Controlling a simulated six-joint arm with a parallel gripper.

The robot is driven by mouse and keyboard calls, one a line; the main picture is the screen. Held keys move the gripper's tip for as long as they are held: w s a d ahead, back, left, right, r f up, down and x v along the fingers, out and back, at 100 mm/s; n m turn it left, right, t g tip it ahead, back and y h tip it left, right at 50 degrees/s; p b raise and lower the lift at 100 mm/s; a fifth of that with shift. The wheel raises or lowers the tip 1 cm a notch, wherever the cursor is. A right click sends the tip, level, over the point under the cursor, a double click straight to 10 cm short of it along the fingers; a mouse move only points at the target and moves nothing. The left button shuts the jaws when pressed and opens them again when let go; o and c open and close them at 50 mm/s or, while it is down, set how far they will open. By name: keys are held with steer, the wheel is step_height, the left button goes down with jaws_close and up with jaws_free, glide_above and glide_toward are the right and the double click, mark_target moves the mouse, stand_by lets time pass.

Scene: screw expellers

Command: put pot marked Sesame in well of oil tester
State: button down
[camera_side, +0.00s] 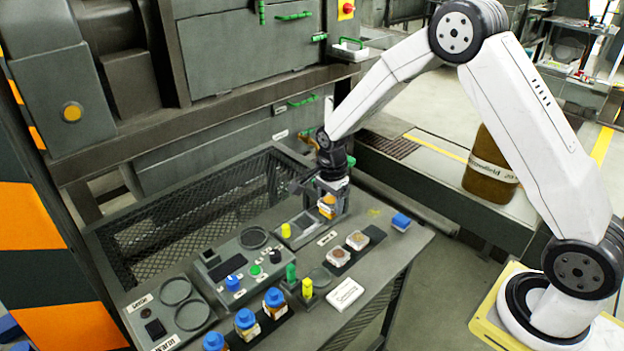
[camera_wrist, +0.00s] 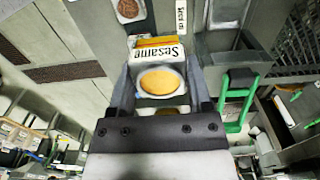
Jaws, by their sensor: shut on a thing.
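My gripper (camera_side: 328,202) is shut on the pot marked Sesame (camera_side: 327,209), above the far right part of the bench. In the wrist view the pot (camera_wrist: 158,82) sits between the two fingers (camera_wrist: 160,95), with an orange-yellow round face and its Sesame label upside down. A grey unit with a dark recess (camera_side: 301,226) is close beside and below the pot; I take it as the oil tester, but its label is unreadable. In the wrist view a grey box with an open recess (camera_wrist: 238,45) lies right of the pot, apart from it.
Two open pots (camera_side: 346,247) stand on a dark strip in front. A blue-topped item (camera_side: 401,221) is at the bench's right end. A control box (camera_side: 240,268), a white card (camera_side: 345,294) and several blue-lidded pots (camera_side: 246,320) are nearer. A mesh guard (camera_side: 180,225) runs behind.

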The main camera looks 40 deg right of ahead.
steer(key=w+a+f, duration=0.3)
steer(key=w+a, duration=1)
steer(key=w, duration=0.2)
steer(key=shift+a+f, duration=0.25)
steer(key=shift+f, duration=0.15)
steer(key=shift+w+f, duration=0.1)
steer(key=shift+f, duration=0.1)
steer(key=shift+f, duration=2.2)
steer(key=shift+f, duration=1.1)
stand_by(1.6)
jaws_free()
